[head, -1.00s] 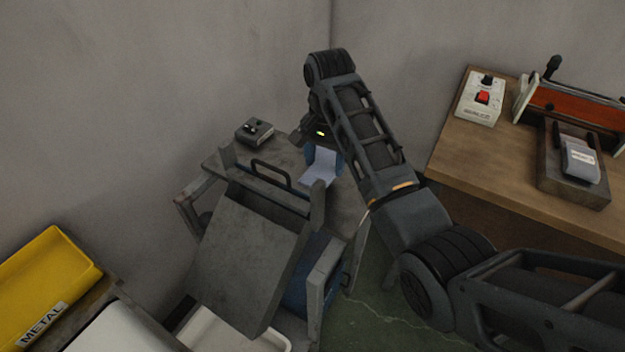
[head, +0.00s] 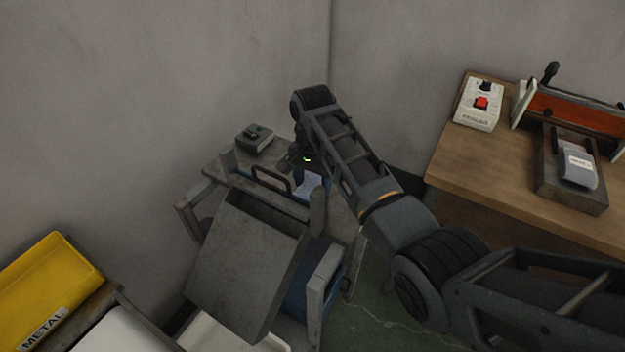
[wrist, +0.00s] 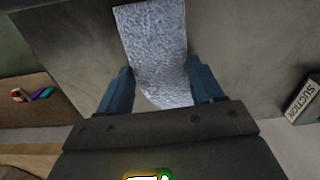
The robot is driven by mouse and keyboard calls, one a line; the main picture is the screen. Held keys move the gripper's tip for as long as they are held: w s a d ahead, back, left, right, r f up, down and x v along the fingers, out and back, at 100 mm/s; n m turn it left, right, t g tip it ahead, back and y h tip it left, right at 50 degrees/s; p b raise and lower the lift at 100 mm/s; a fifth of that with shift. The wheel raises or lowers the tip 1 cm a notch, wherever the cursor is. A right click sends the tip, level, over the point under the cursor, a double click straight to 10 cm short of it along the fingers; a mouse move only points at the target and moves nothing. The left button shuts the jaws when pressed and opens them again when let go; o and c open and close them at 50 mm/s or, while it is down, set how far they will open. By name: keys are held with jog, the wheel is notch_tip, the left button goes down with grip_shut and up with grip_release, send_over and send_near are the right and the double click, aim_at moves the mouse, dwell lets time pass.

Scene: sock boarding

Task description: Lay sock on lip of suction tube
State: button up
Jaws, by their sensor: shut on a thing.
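My gripper (head: 309,172) is shut on the sock (wrist: 158,50), a pale grey-blue textured cloth. In the wrist view, the sock lies between the blue fingers of my gripper (wrist: 160,92) and extends beyond them over a grey surface. In the head view, a small pale part of the sock (head: 308,184) shows below my wrist, over the back of the grey stand, near a dark loop handle. I cannot make out the lip of the suction tube; my arm and the upright panel hide part of the stand top.
The grey stand (head: 225,167) carries a small switch box (head: 254,138), a dark loop (head: 272,178) and a sloping panel (head: 245,265). A SUCTION label (wrist: 304,100) shows at the wrist view's right. A wooden bench (head: 485,165) stands right; a yellow METAL bin (head: 45,280) lies left.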

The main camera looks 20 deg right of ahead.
jog(key=o, duration=1)
notch_tip(320, 180, up, 12)
jog(key=p, duration=0.1)
jog(key=shift+r, duration=0.1)
